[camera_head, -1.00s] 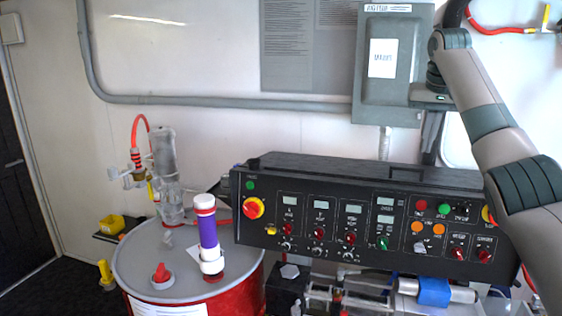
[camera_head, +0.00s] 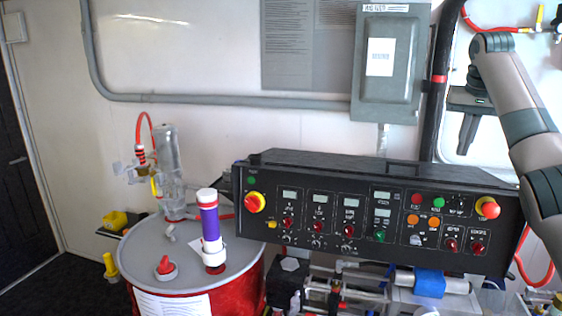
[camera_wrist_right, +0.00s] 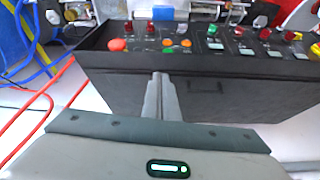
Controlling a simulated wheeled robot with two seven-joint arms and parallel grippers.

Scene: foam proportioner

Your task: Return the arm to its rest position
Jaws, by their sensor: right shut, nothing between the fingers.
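My right arm comes in from the right in the head view. Its gripper (camera_head: 467,136) points down, behind and above the right end of the black control panel (camera_head: 330,258). The fingers are together and hold nothing. In the right wrist view the closed fingers (camera_wrist_right: 162,78) point toward the back of the same panel (camera_wrist_right: 235,95), and I cannot tell how far off it is. My left gripper is not in view.
A red drum (camera_head: 246,290) with a grey lid stands left of the panel, carrying a purple-and-white tube (camera_head: 210,222) and a clear cylinder (camera_head: 168,165). A grey wall box (camera_head: 390,65) hangs behind. Red hoses (camera_wrist_right: 40,112) run beside the panel.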

